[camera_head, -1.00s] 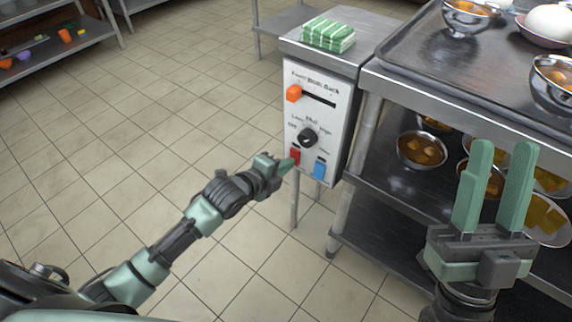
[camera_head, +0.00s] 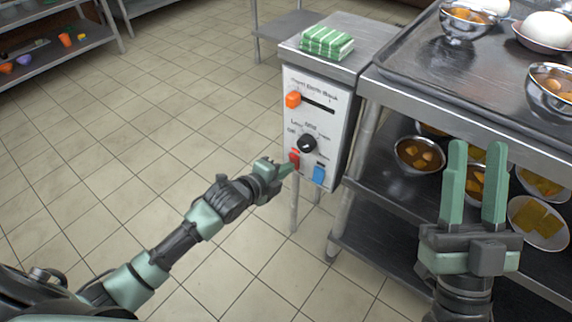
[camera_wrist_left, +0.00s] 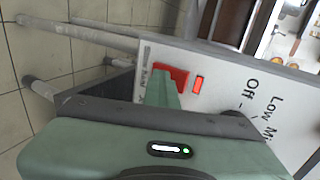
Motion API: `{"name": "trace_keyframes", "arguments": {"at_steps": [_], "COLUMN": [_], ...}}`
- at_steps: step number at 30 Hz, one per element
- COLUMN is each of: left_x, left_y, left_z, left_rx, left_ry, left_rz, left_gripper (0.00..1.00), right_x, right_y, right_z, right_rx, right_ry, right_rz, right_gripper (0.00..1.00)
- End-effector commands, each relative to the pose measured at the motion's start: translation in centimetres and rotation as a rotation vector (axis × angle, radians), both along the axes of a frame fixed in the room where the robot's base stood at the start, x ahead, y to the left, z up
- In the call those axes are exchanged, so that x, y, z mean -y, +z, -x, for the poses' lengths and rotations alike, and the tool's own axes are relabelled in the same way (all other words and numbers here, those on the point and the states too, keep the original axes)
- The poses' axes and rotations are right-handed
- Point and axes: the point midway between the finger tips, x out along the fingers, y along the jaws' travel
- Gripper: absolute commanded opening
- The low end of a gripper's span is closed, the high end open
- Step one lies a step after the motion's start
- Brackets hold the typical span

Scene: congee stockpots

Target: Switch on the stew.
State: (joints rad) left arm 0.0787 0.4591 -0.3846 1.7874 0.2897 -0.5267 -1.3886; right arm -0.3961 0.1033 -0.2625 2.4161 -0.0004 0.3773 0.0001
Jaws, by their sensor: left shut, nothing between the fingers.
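A white control panel (camera_head: 326,116) on a metal cabinet carries an orange slider knob (camera_head: 293,99), a black dial (camera_head: 307,143), a red switch (camera_head: 294,159) and a blue switch (camera_head: 319,173). My left gripper (camera_head: 285,170) is shut and empty, its fingertips at the red switch. In the left wrist view the fingertips (camera_wrist_left: 162,90) cover part of the red switch (camera_wrist_left: 180,74); I cannot tell whether they press it. A small red rectangle (camera_wrist_left: 197,83) sits beside that switch. My right gripper (camera_head: 474,185) is open and empty in front of the shelf.
A green-and-white striped cloth stack (camera_head: 327,41) lies on the cabinet top. To the right, a metal table (camera_head: 420,70) holds bowls, and its lower shelf (camera_head: 378,165) holds several more bowls of food. The tiled floor (camera_head: 140,120) to the left is clear.

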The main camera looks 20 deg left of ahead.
Motion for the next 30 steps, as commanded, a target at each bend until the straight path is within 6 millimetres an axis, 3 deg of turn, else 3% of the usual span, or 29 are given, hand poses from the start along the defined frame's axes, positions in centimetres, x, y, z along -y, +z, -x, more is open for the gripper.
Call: {"name": "trace_keyframes", "arguments": {"at_steps": [30], "left_x": [0.0], "left_y": [1.2], "left_z": [-0.1], "left_rx": [0.006], "left_ry": [0.000], "left_rz": [0.001], "left_gripper": [0.00], "right_x": [-0.4], "right_y": [-4.0], "right_z": [-3.3], "right_rx": [-0.271], "right_ry": [-0.013], "right_rz": [0.078], "right_gripper": [0.36]}}
